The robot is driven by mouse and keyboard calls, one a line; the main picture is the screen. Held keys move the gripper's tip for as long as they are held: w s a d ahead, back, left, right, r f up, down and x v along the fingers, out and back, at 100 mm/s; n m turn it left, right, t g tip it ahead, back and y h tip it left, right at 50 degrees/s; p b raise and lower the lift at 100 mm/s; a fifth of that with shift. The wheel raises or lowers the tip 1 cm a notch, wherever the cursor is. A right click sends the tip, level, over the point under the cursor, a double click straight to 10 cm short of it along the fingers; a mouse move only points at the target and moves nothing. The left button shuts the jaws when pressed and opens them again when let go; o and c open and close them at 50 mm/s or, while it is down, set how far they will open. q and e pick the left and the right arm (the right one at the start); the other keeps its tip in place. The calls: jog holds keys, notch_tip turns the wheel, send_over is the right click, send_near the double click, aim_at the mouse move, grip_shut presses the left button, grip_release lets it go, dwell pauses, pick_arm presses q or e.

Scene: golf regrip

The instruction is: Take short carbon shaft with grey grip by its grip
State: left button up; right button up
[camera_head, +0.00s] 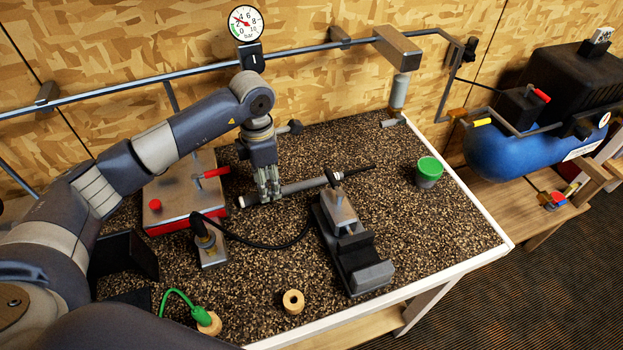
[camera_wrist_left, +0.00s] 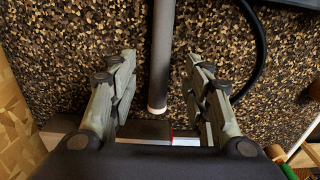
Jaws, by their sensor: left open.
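The short carbon shaft (camera_head: 362,170) lies across the middle of the table with its grey grip (camera_head: 299,185) toward the left. In the left wrist view, the grip (camera_wrist_left: 162,40) runs between the two spread fingers of the left gripper (camera_wrist_left: 160,62), with a visible gap on each side. Its pale-rimmed end shows between the fingers. My right gripper is not in view.
A red-edged box (camera_head: 178,199) stands left of the gripper, and a nozzle stand with a black hose (camera_head: 262,246) is in front. A wooden ring (camera_head: 293,301) lies near the front edge. A green-lidded cup (camera_head: 429,172) stands right, with clear table around it. A pipe (camera_head: 200,70) runs along the back wall.

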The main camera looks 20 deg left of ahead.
aim_at(269, 191)
pick_arm(q)
notch_tip(269, 191, down, 2)
jog(key=shift+d+f+p, duration=0.1)
jog(key=shift+f+p, duration=0.1)
jog(key=shift+p, duration=0.15)
jog(key=shift+f, duration=0.45)
jog(key=shift+c, duration=0.3)
grip_shut()
jog(key=shift+w, duration=0.1)
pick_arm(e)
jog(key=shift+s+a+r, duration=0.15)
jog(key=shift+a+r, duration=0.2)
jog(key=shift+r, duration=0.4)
